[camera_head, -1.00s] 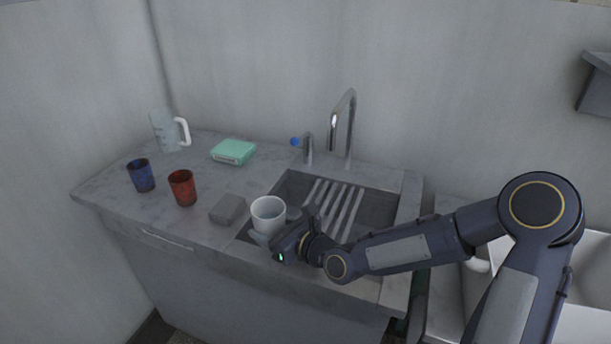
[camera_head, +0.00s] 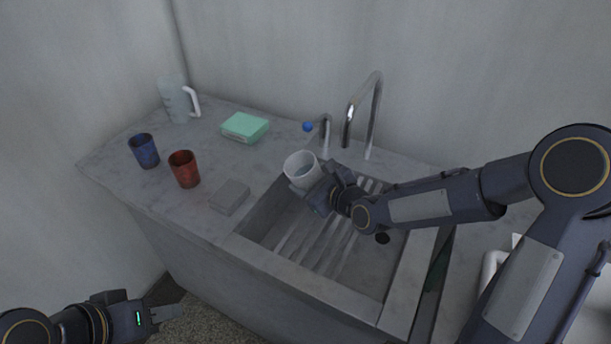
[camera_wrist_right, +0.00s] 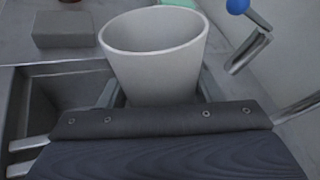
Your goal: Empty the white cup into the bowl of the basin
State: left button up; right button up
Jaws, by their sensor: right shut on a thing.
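The white cup (camera_head: 300,169) is held over the far left part of the basin, slightly tilted in the head view. Its inside shows in the head view, with what looks like liquid in it. My right gripper (camera_head: 318,186) is shut on the cup; the cup also fills the middle of the right wrist view (camera_wrist_right: 155,60).
A tall faucet (camera_head: 376,105) and a small blue-tipped tap (camera_head: 326,130) stand behind the basin. A grey block (camera_head: 230,196), red cup (camera_head: 184,169), blue cup (camera_head: 144,151), green box (camera_head: 245,127) and pitcher (camera_head: 176,100) stand on the counter to the left.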

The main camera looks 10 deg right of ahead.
jog(key=shift+d+r+n, duration=0.1)
jog(key=shift+r+n, duration=0.2)
jog(key=shift+r, duration=0.05)
jog(key=n+h+p, duration=0.1)
jog(key=p, duration=0.2)
jog(key=n+h+p, duration=0.1)
jog(key=p, duration=0.1)
jog(key=shift+w+d+r+n+p, duration=0.1)
jog(key=shift+d+r+n+p, duration=0.05)
jog(key=shift+d+n+p, duration=0.2)
jog(key=n+h+p, duration=0.2)
jog(key=p, duration=0.2)
jog(key=shift+p, duration=0.4)
jog(key=shift+a+f+b, duration=0.1)
jog(key=shift+f+b, duration=0.4)
jog(key=shift+a+f+n+t+h+b, duration=0.2)
jog(key=shift+n+t+h+b, duration=0.2)
jog(key=shift+n+h+b, duration=0.3)
jog(key=n, duration=0.1)
jog(key=a+r+n+h, duration=0.1)
jog(key=r+n+t+h, duration=0.1)
jog(key=shift+s+a+n+p, duration=0.2)
jog(key=shift+s+n+p, duration=0.05)
jog(key=shift+p, duration=0.15)
